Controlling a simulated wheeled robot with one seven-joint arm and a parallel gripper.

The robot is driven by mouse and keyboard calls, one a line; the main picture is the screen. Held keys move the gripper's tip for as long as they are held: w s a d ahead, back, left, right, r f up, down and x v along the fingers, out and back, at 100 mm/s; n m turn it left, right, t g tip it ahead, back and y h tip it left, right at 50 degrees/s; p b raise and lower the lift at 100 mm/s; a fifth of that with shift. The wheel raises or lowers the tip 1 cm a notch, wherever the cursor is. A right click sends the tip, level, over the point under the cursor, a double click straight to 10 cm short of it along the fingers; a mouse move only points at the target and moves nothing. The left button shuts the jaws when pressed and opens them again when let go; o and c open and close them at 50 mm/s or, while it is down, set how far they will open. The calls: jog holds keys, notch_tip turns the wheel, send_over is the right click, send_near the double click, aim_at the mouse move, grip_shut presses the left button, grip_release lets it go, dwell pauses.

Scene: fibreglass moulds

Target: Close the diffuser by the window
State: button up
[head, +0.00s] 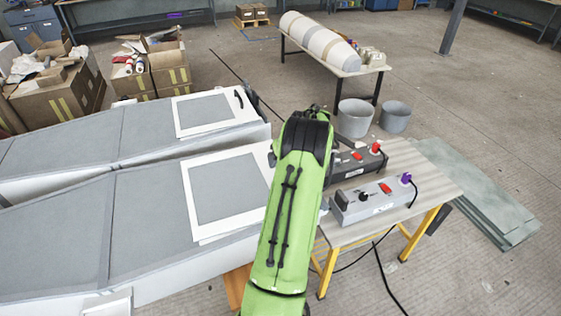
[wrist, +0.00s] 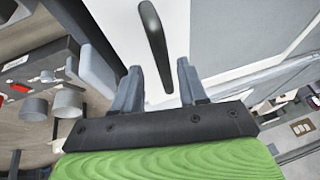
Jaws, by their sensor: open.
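Two long grey moulds lie side by side at the left in the head view. Each bears a white-framed grey panel: a far panel (head: 207,112) and a near panel (head: 230,190). A dark handle (head: 239,97) sits on the far panel's right edge. No window of the building shows, and I cannot tell for certain which panel is the diffuser. In the wrist view, a dark handle (wrist: 153,38) on a white surface stands just beyond my gripper (wrist: 160,74). My gripper's fingers are apart, with nothing between them. My green arm hides the gripper in the head view.
A yellow-legged table (head: 432,178) right of my arm holds a dark switch box (head: 345,167) and a light one (head: 372,206). Two grey buckets (head: 355,118) (head: 395,117) stand behind it. Cartons (head: 62,98) stand back left. Cables trail on the floor.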

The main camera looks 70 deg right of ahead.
jog(key=p+v, duration=0.1)
jog(key=v, duration=1.4)
jog(key=shift+s+r, duration=0.2)
jog(key=shift+r, duration=0.05)
